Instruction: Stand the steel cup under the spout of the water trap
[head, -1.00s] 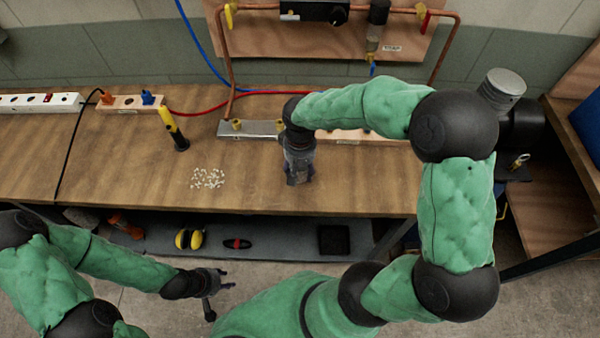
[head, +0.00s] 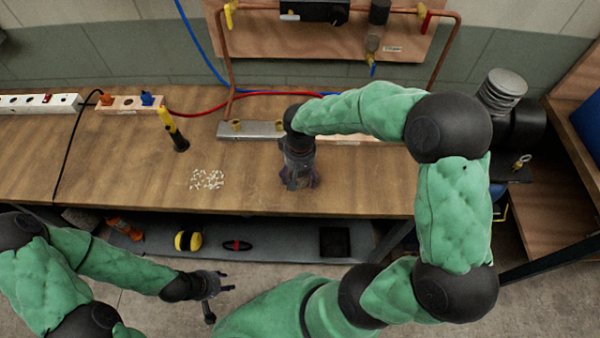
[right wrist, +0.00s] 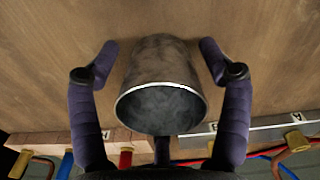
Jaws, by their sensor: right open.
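The steel cup (right wrist: 160,85) shows in the right wrist view, grey and dull, its rim facing the camera, on the wooden bench top. My right gripper (right wrist: 159,50) has its two fingers apart, one on each side of the cup, with gaps to its wall. In the head view my right gripper (head: 299,184) points down over the bench, and the cup is hidden behind it.
White bits (head: 207,179) lie left of my right gripper, with a yellow-black tool (head: 174,130) standing behind. A metal strip with brass fittings (head: 252,130) lies at the back. Copper pipes (head: 450,50) frame the panel. Bare bench (head: 110,180) lies to the left.

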